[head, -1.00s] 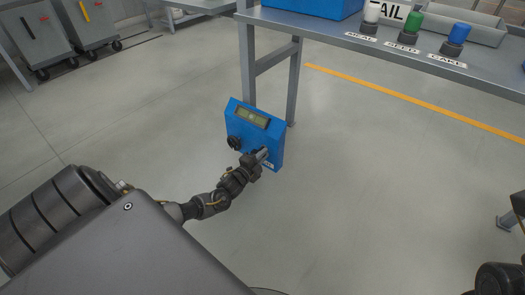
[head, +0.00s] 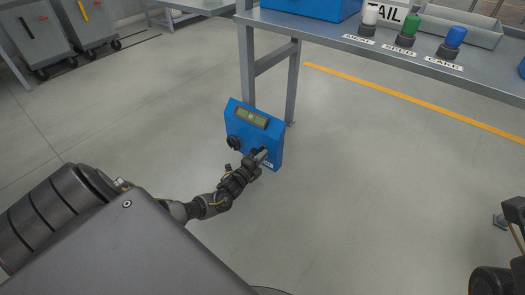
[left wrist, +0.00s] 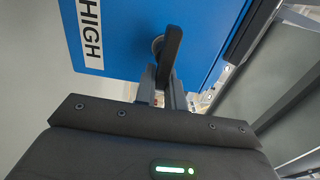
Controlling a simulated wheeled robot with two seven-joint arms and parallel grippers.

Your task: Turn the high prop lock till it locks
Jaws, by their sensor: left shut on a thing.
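A blue box (head: 240,119) with a small display (head: 252,117) and a dark round knob (head: 233,142) hangs low by the table leg. In the left wrist view, the blue panel (left wrist: 120,45) carries a white label reading HIGH (left wrist: 90,33). Beside the label is the high prop lock, a black lever handle (left wrist: 172,47) on a round base. My left gripper (left wrist: 164,84) is shut on this handle, its fingers on the handle's lower end. In the head view, my left gripper (head: 260,157) hides most of the handle. My right gripper is not clearly visible.
A grey table (head: 300,23) stands above and behind the box, bearing white, green and blue capped items and a grey tray (head: 460,27). Its legs (head: 291,85) stand close to the box. Grey carts (head: 95,22) are at the far left. Open floor lies to the right.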

